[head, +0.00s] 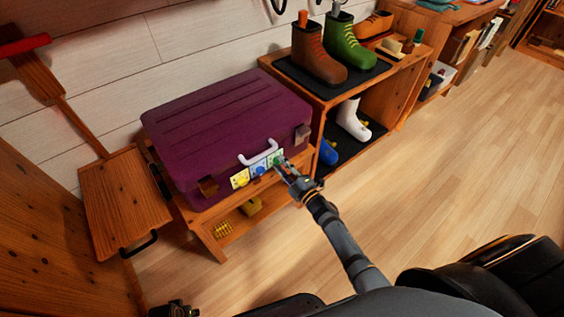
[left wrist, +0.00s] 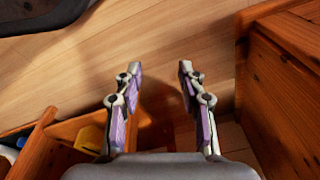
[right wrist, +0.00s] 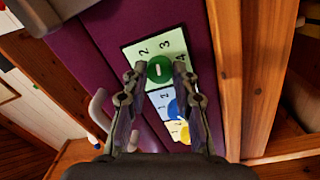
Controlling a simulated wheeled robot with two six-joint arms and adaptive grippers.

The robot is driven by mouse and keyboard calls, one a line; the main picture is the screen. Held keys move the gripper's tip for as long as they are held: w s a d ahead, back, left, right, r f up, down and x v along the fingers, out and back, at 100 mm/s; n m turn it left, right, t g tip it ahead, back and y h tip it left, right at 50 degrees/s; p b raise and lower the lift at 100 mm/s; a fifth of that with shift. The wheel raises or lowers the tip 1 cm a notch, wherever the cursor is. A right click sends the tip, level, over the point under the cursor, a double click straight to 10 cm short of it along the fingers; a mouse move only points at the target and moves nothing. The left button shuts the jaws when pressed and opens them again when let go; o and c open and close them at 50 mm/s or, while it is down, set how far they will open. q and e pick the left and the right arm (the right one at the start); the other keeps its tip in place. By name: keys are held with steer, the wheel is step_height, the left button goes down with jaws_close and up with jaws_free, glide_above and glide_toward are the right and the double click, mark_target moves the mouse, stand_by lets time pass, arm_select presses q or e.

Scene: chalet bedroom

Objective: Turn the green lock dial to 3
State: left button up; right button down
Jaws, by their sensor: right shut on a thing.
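The green lock dial (right wrist: 159,70) sits on a pale green plate (right wrist: 150,47) with the numbers 2, 3 and 4 showing, on the front of the purple suitcase (head: 220,130). My right gripper (right wrist: 160,67) has its fingertips on either side of the dial and is shut on it. The dial has a short white mark; I cannot tell which number it points to. In the head view my right gripper (head: 283,165) hides part of the dial. A blue dial (right wrist: 174,108) and a yellow dial (right wrist: 184,134) are beside it. My left gripper (left wrist: 159,68) is open and empty above the floor.
The suitcase lies on a low wooden bench (head: 212,213), its light handle (head: 259,152) above the dials. A wooden shoe rack (head: 320,97) with boots stands close on the right. The floor at right is clear.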

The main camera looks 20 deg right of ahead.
arm_select(q)
steer(key=s+a+f+p, duration=0.1)
steer(key=s+f, duration=0.2)
steer(key=f, duration=0.2)
steer(key=shift+s+a+p, duration=0.35)
steer(key=shift+s, duration=0.05)
arm_select(e)
steer(key=shift+m, duration=1.8)
steer(key=c, duration=1.1)
jaws_free()
steer(key=shift+o, duration=0.2)
steer(key=v, duration=1.2)
